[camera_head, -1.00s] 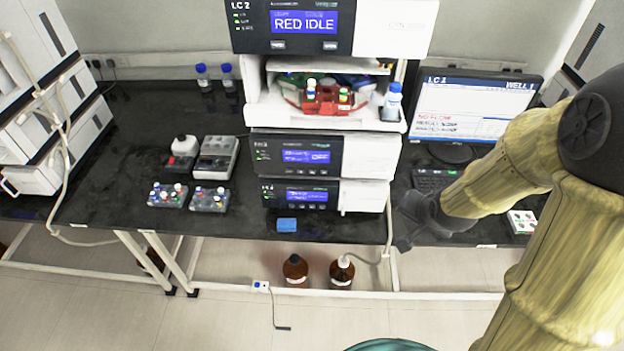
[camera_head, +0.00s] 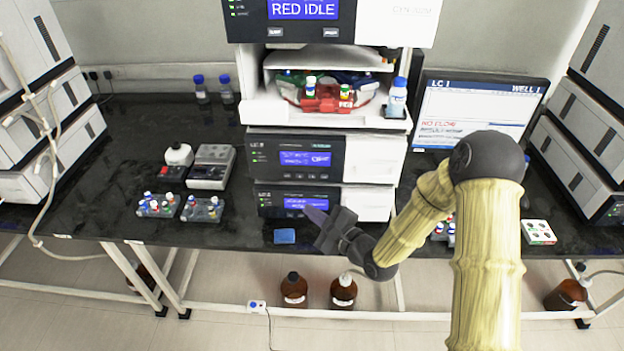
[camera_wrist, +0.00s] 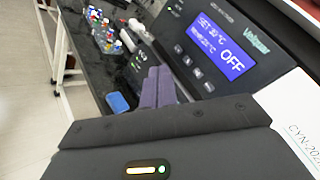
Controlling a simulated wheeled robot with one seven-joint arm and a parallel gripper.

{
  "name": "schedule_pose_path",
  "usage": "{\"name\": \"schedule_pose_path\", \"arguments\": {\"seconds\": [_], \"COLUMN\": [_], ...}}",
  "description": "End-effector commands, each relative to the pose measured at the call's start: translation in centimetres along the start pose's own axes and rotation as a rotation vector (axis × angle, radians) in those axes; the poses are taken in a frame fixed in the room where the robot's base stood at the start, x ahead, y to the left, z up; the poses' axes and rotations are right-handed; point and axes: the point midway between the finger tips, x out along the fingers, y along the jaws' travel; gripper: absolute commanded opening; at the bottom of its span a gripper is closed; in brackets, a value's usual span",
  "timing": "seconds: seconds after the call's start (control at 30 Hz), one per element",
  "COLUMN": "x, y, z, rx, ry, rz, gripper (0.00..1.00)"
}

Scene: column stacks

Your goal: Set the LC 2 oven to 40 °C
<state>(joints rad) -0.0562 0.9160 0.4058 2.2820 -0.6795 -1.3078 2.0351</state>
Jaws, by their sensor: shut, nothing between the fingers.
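The oven (camera_head: 250,158) is the dark-fronted module in the middle of the central stack. Its blue display (camera_wrist: 222,47) in the wrist view shows a SET line that seems to read 30 °C, a second temperature line too small to read surely, and OFF. Small buttons (camera_wrist: 197,73) run along the panel below the display. My gripper (camera_head: 312,214) is shut and empty, in front of the lower module of the stack. In the wrist view its purple-grey fingers (camera_wrist: 157,88) are together, to the left of the oven's buttons and apart from them.
A lower module (camera_head: 268,201) with a blue display sits under the oven. The top unit (camera_head: 253,22) reads RED IDLE. A blue block (camera_head: 285,236) lies at the bench's front edge. Vial racks (camera_head: 203,209) stand left. A monitor (camera_head: 480,108) stands right. Brown bottles (camera_head: 294,289) stand below the bench.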

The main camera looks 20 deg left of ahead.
Motion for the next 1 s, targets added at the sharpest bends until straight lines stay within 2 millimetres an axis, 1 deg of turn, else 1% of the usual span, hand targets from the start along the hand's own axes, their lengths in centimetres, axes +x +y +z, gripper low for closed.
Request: {"name": "schedule_pose_path", "arguments": {"seconds": [0.17, 0.37, 0.8, 1.0], "x": [0.0, 0.8, 4.4, 5.7], "y": [-0.1, -0.7, -3.4, -4.3], "z": [-0.1, -0.7, -3.4, -4.3], "rx": [-0.002, -0.006, -0.006, -0.003], "ry": [0.003, 0.003, 0.003, 0.004], "rz": [0.0, -0.001, -0.001, 0.0], "gripper": [0.0, 0.0, 0.0, 0.0]}}
